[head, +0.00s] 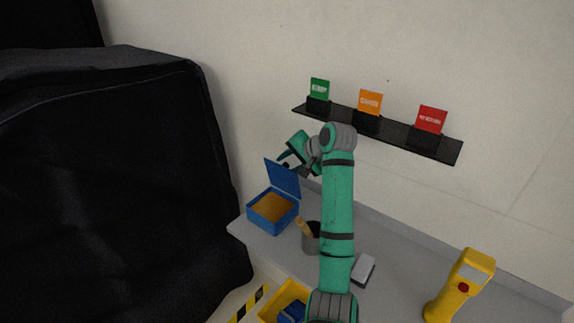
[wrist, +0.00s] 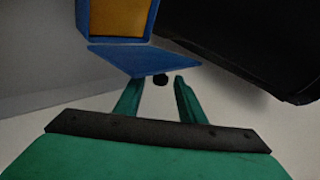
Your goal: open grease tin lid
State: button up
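The grease tin (head: 273,219) is a blue box on the grey worktop, left of my arm, with orange-brown grease inside. Its blue lid (head: 283,178) stands raised, tilted back from the rear edge. In the wrist view the lid (wrist: 140,59) lies just beyond my fingertips, and the tin (wrist: 82,20) with its grease is at the top. My gripper (head: 284,160) is beside the upper edge of the lid. In the wrist view the fingers of my gripper (wrist: 158,86) are apart. A small dark knob (wrist: 160,80) at the lid's edge shows between the tips; contact is unclear.
A grey pot (head: 311,241) with a wooden-handled tool stands right of the tin. A grey-white block (head: 363,269) and a yellow handheld device (head: 459,286) are farther right. A black shelf (head: 393,135) with coloured cards is above. A black cover (head: 110,180) fills the left.

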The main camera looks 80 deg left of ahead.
jog(key=v, duration=0.9)
jog(key=shift+d+r, duration=0.15)
